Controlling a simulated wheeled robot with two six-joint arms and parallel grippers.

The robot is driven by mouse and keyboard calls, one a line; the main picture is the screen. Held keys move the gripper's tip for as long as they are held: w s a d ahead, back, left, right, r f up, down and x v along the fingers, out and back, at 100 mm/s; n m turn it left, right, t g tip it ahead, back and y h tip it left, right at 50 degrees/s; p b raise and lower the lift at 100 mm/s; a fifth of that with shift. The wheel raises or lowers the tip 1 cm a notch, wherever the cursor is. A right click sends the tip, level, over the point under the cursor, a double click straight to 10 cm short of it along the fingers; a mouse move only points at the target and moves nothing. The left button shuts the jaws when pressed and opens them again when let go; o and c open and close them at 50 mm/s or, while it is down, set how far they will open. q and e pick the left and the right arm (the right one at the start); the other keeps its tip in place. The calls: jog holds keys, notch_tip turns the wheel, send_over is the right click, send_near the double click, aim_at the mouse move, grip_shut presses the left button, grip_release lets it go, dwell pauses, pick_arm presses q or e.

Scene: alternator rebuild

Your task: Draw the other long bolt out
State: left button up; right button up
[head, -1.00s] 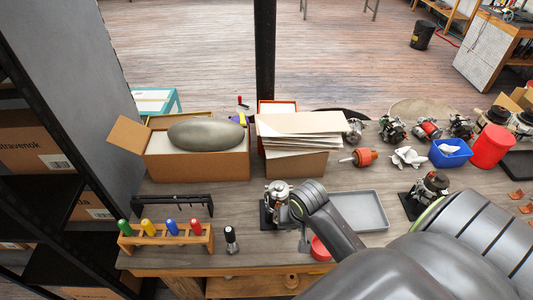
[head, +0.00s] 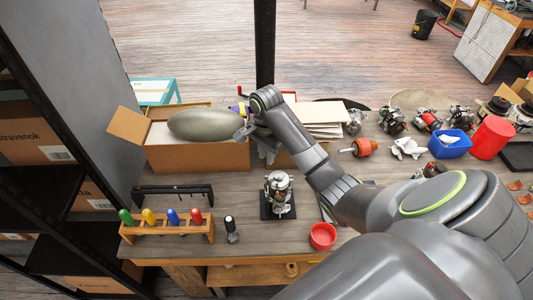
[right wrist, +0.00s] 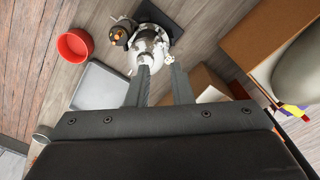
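The alternator (head: 279,190), silver with darker parts, stands upright on a small black base plate (head: 265,212) at the middle of the bench. It also shows near the top of the right wrist view (right wrist: 150,45). I cannot make out a long bolt on it. My right gripper (head: 258,148) is up and behind the alternator in the head view, in front of the cardboard boxes. In the right wrist view its two fingers (right wrist: 160,68) stand apart, with nothing visible between them; the alternator lies beyond the tips. My left gripper is not in view.
A red dish (head: 322,236) sits right of the alternator. A grey tray (right wrist: 100,86) is mostly hidden by my right arm in the head view. A black-handled tool (head: 230,228) and a wooden rack (head: 170,234) of coloured handles stand left. An open box (head: 198,158) holds a grey rounded object.

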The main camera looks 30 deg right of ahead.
aim_at(266, 176)
jog(key=shift+f+b, duration=0.35)
jog(key=shift+f, duration=4.1)
grip_shut()
jog(key=shift+r+p, duration=0.2)
jog(key=shift+p, duration=0.15)
jog(key=shift+r, duration=0.2)
jog(key=shift+r, duration=0.45)
jog(key=shift+r, duration=0.1)
jog(key=shift+r, duration=1.15)
